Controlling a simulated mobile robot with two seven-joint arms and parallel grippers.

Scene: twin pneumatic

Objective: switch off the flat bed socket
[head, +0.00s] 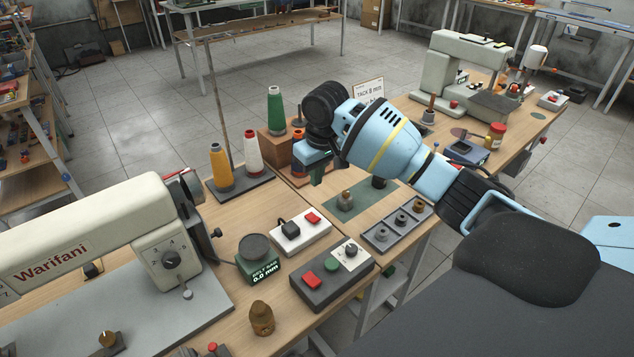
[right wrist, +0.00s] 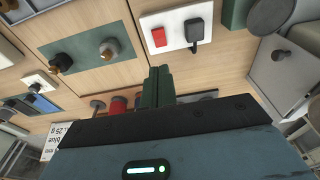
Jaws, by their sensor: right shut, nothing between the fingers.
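The flat bed socket (head: 304,236) is a white block on the wooden table beside the cream Warifani machine (head: 90,235). It carries a red switch (head: 312,218) and a black plug (head: 290,228). In the right wrist view the socket (right wrist: 177,19) is at the top, with its red switch (right wrist: 159,37) left of the plug (right wrist: 194,32). I cannot tell which way the switch is tipped. My right gripper (head: 317,178) has green fingers, shut and empty, above the table behind the socket. Its fingers (right wrist: 160,72) show below the switch, apart from it. My left gripper is out of view.
A grey control box (head: 333,277) with red and green buttons stands in front of the socket. A green gauge (head: 258,266) is to its left. Thread cones (head: 221,168) stand behind. A grey tray (head: 397,232) is at the right. A second white socket (head: 552,101) is far right.

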